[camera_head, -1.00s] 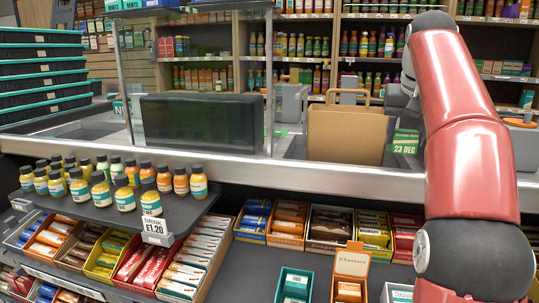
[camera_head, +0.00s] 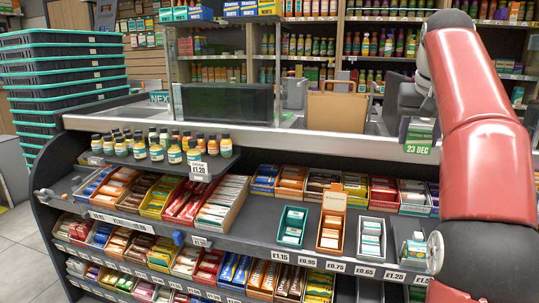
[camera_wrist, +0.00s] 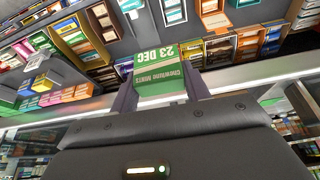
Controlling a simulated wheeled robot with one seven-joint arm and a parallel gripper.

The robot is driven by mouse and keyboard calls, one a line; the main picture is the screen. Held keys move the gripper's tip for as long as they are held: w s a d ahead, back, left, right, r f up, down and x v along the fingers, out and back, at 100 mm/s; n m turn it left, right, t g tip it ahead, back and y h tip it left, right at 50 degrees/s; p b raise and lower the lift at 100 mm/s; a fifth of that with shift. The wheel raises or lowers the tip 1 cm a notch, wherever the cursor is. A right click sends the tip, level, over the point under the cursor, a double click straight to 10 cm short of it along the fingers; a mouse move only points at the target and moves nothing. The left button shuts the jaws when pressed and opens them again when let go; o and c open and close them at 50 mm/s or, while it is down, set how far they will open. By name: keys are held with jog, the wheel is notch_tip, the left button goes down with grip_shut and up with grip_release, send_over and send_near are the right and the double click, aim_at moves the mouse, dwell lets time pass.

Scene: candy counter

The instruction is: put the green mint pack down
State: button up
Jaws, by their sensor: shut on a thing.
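The green mint pack (camera_head: 419,140), marked "23 DEC", is in front of the counter's metal edge at the right of the head view. In the wrist view the pack (camera_wrist: 158,80) sits between my gripper's (camera_wrist: 160,95) two dark fingers, which are shut on it. It is held in the air, with the candy shelves beyond it in that view. My red arm covers the right side of the head view and part of my gripper.
Below the counter, a teal box (camera_head: 291,226), an orange box (camera_head: 330,232) and a white box (camera_head: 370,238) hold packs on a dark shelf. Bare shelf shows around them. Drink bottles (camera_head: 173,150) stand at left. A paper bag (camera_head: 337,112) stands behind the metal edge.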

jog(key=shift+s+a+f, duration=0.1)
jog(key=shift+s, duration=0.35)
jog(key=shift+w+a+f, duration=0.15)
jog(key=shift+w+f, duration=0.15)
jog(key=shift+f, duration=0.3)
jog(key=a+f+n, duration=0.1)
jog(key=a+f, duration=0.4)
jog(key=f, duration=1.1)
jog(key=s+a+f+n+y, duration=0.1)
jog(key=a+f, duration=0.4)
jog(key=f, duration=1.2)
jog(key=a+f+n, duration=0.2)
jog(key=a+f, duration=0.3)
jog(key=f, duration=1.1)
jog(key=s+f, duration=0.4)
jog(key=f, duration=0.1)
jog(key=shift+s+f, duration=0.35)
